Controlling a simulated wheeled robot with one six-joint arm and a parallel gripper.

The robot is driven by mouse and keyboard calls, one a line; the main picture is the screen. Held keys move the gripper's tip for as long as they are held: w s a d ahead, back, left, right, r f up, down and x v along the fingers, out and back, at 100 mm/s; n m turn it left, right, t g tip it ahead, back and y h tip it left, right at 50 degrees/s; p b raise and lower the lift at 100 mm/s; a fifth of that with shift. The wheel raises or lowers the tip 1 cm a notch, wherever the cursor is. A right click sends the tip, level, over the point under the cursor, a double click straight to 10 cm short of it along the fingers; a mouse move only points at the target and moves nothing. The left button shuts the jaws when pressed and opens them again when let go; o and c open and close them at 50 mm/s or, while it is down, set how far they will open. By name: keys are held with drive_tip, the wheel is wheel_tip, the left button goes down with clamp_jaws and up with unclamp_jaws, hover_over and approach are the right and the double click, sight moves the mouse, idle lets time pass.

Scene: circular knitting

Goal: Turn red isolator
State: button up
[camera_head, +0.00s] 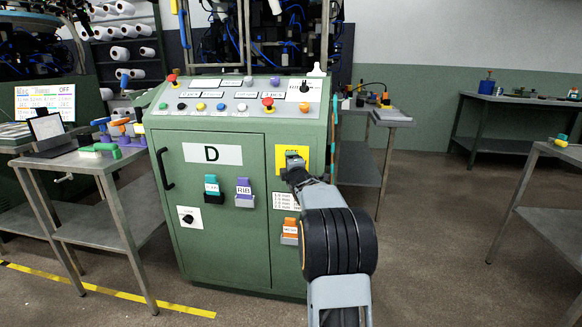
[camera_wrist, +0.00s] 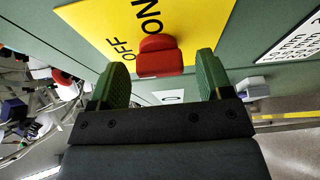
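The red isolator (camera_wrist: 160,57) shows in the wrist view as a red handle on a yellow plate (camera_wrist: 90,22) marked OFF and ON. My gripper (camera_wrist: 162,78) is open, its two green-padded fingers apart on the left and right of the red handle's lower part. I cannot tell whether either finger touches it. In the head view the yellow plate (camera_head: 304,154) is on the right front of the green cabinet (camera_head: 230,225), and my gripper (camera_head: 292,165) is in front of it. The red handle is hidden there behind my gripper.
The sloped panel (camera_head: 240,102) above carries several coloured buttons. Teal (camera_head: 211,186), purple (camera_head: 243,188) and orange (camera_head: 290,228) tags hang on the cabinet front. A metal table (camera_head: 85,165) with tools stands at the left.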

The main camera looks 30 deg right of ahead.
drive_tip(key=shift+s, duration=0.1)
drive_tip(key=p+v, duration=0.1)
drive_tip(key=v, duration=1.2)
drive_tip(key=shift+s+a+p, duration=0.2)
drive_tip(key=shift+s+p, duration=0.1)
drive_tip(key=s+a+r+m+g+y+p, duration=0.1)
drive_tip(key=s+a+r+m+g+p, duration=0.2)
drive_tip(key=a+r+p, duration=0.45)
drive_tip(key=s+a+r+m+g+y+p, duration=0.25)
drive_tip(key=a+r+m+p, duration=0.2)
drive_tip(key=p, duration=0.65)
drive_tip(key=s+a+r+m+g+y+p, duration=0.3)
drive_tip(key=s+a+r+m+g+p, duration=0.3)
drive_tip(key=s+a+r+p, duration=0.4)
drive_tip(key=shift+s+a+r+g+p, duration=0.2)
drive_tip(key=shift+s+a+g+p, duration=0.65)
drive_tip(key=shift+s+a+p, duration=1.8)
drive_tip(key=shift+s+d+m+p, duration=0.1)
drive_tip(key=shift+d+m+p, duration=0.15)
drive_tip(key=shift+d+p, duration=0.35)
